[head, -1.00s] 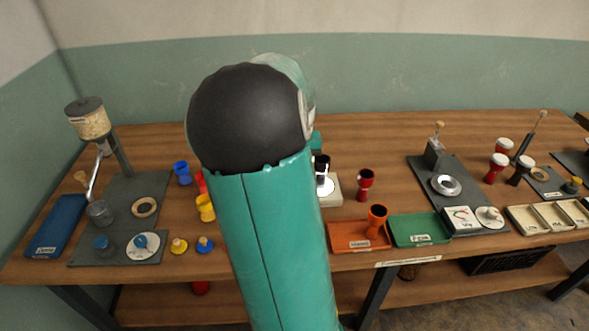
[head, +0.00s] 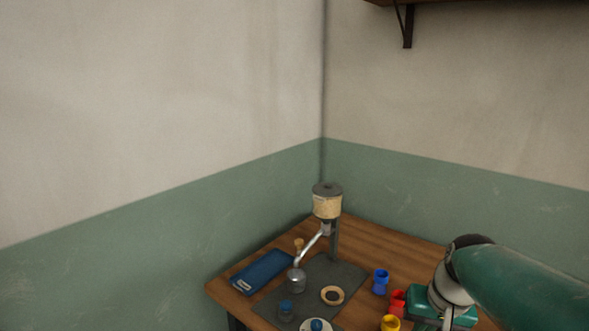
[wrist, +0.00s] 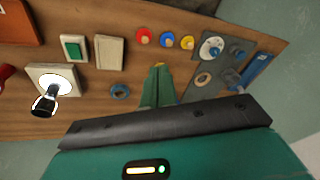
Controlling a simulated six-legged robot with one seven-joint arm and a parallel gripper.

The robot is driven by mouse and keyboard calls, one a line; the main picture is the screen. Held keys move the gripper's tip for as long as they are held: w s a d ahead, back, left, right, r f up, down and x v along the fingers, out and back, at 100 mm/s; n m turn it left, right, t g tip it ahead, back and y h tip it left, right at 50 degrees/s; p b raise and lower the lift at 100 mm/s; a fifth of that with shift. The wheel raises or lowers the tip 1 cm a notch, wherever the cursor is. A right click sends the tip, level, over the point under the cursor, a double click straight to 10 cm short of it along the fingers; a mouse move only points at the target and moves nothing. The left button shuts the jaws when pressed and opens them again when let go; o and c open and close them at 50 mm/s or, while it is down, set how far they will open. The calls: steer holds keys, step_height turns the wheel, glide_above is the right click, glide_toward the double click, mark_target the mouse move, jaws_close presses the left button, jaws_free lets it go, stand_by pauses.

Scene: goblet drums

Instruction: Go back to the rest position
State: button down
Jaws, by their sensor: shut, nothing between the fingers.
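My gripper (wrist: 158,68) shows in the wrist view as two green fingers closed together, with nothing between them. It is above the wooden bench (wrist: 105,17), among the coloured pieces. In the head view my arm comes in from the lower right, and its end is over the bench beside a red drum (head: 397,303) and a yellow drum (head: 390,322). The fingertips are not clear in that view. No marker for the rest position is visible.
A blue drum (head: 380,281) stands near my arm. A dispenser (head: 327,203) with a tan canister rises from a grey mat (head: 322,276), beside a blue tray (head: 262,271). Walls meet behind the bench.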

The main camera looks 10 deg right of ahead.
steer(key=s+a+r+n+t, duration=0.1)
steer(key=s+a+n, duration=0.1)
steer(key=a, duration=0.5)
steer(key=s+a+r+n+t, duration=0.1)
steer(key=s+a+r+n, duration=0.1)
steer(key=s+a, duration=0.3)
steer(key=a, duration=0.3)
steer(key=shift+n+t+h, duration=0.3)
steer(key=shift+t+h, duration=0.1)
